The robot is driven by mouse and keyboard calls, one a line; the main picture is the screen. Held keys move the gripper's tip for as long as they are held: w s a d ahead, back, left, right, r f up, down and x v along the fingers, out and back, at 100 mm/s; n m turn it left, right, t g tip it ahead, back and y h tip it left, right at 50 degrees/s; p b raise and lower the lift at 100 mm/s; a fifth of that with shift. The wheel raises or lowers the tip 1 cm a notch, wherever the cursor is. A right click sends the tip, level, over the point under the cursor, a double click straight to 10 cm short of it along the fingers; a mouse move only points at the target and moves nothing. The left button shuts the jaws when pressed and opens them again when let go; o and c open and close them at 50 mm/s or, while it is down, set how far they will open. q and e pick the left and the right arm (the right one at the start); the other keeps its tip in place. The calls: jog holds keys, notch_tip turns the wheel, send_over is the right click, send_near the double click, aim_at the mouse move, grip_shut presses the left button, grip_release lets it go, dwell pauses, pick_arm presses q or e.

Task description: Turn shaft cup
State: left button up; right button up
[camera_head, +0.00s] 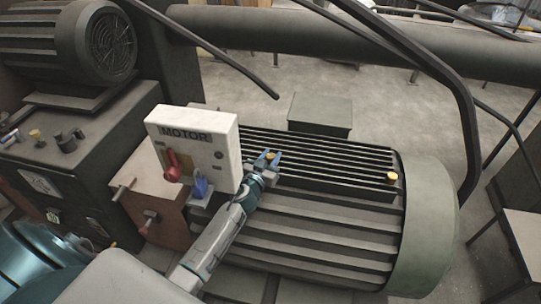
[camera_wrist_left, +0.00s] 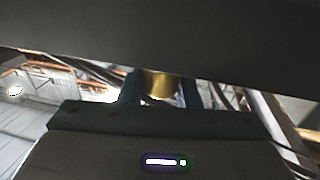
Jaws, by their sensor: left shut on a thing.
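A small brass cup (camera_head: 270,155) sits on top of the ribbed motor, just right of the white MOTOR box. My left gripper (camera_head: 268,160) reaches up to it from below, with its blue fingers on either side of the cup. In the left wrist view the brass cup (camera_wrist_left: 158,84) shows between the two fingers, and the gripper (camera_wrist_left: 160,92) is shut on it. A second brass cup (camera_head: 391,177) stands at the motor's right end. My right gripper is not in view.
The white MOTOR box (camera_head: 196,143) with a red lever (camera_head: 173,168) and a blue padlock (camera_head: 201,187) stands close left of my left arm. The ribbed motor (camera_head: 320,222) lies beneath. A dark bent pipe (camera_head: 465,110) rises at the right. Dark machinery (camera_head: 60,160) fills the left.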

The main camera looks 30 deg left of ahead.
pick_arm(q)
jog(key=shift+m+h+p, duration=0.35)
jog(key=shift+m+h, duration=0.05)
jog(key=shift+h, duration=0.3)
jog(key=o, duration=1)
jog(key=shift+c, duration=0.2)
